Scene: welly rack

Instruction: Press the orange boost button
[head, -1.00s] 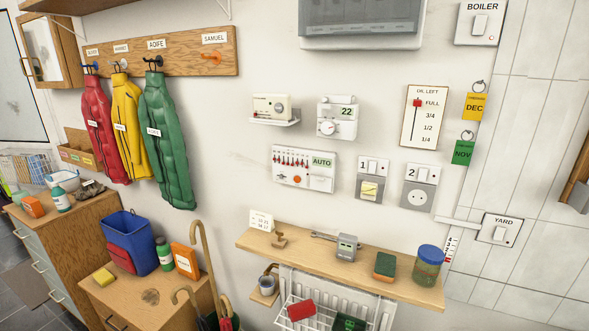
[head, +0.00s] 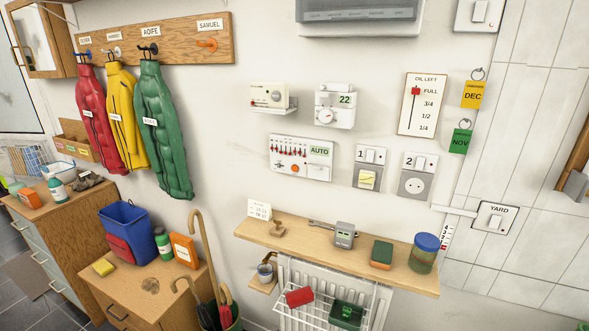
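The orange boost button (head: 295,169) is a small round button on the lower part of a white timer panel (head: 318,172). The panel is fixed to the wall, with a row of small red pins along its top left and a green AUTO display at its right. Nothing covers the button. Neither of my grippers shows in the head view.
A wooden shelf (head: 398,276) runs below the panel, with a grey device (head: 344,235), a sponge and a jar on it. Thermostat boxes (head: 335,106) hang above the panel. Switches (head: 370,167) are to its right. Bare wall lies left of it.

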